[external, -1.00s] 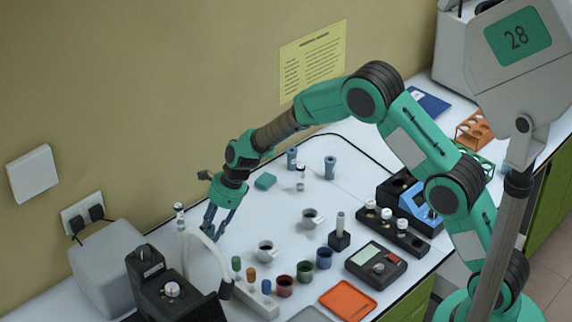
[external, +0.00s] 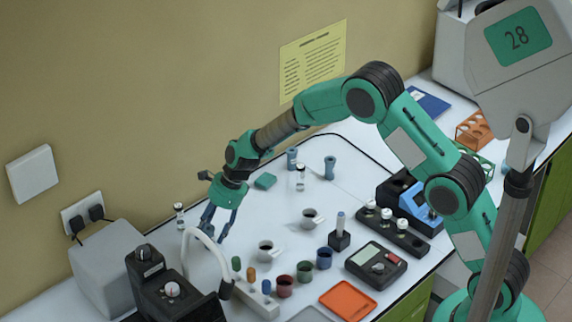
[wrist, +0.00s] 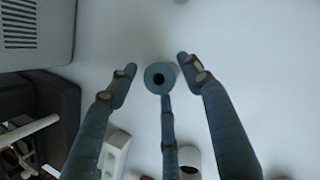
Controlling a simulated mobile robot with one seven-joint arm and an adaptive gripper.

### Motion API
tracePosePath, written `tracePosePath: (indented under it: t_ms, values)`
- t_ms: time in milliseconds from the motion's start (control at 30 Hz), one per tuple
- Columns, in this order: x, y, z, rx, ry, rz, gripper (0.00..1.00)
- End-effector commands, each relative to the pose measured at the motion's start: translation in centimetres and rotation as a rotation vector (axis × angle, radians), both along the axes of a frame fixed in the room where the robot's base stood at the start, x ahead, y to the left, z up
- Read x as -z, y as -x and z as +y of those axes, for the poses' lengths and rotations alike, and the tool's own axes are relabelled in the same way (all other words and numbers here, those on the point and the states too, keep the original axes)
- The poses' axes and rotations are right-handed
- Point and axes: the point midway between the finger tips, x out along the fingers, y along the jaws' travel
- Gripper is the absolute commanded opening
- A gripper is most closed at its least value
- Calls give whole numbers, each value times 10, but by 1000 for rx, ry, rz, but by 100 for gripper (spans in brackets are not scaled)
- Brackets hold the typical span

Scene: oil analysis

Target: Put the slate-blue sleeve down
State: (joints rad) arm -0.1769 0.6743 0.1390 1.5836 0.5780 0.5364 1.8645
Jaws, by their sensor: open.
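The slate-blue sleeve (wrist: 160,78) shows end-on in the wrist view, as a round ring with a dark hole. It lies between the tips of my three-fingered gripper (wrist: 158,80). The two outer fingers stand clear of it on the left and right. The middle finger's tip is close at its lower edge; I cannot tell if it touches. In the external view my gripper (external: 215,225) is open and low over the white bench, behind a white curved tube. The sleeve cannot be made out there.
Two similar blue sleeves (external: 330,167) (external: 291,158) stand farther back. A capped vial (external: 179,215) is left of my gripper. Black apparatus (external: 172,300) and a grey box (external: 103,268) are at the left. A white cup (external: 266,251) and several coloured pots are to the right.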

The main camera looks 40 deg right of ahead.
Motion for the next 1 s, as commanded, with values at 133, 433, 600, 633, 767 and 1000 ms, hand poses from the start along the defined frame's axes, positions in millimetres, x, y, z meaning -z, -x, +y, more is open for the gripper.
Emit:
tracePosePath:
  t_ms: [133,433,600,633,767,1000]
  values:
    - [-10,2,-3,0,0,0,50]
    - [-50,10,-17,1,-1,-3,50]
    - [-76,17,-26,2,0,-2,50]
    - [-80,18,-28,1,0,-2,50]
    - [-95,22,-33,0,1,-1,50]
    - [-109,25,-38,0,0,0,50]
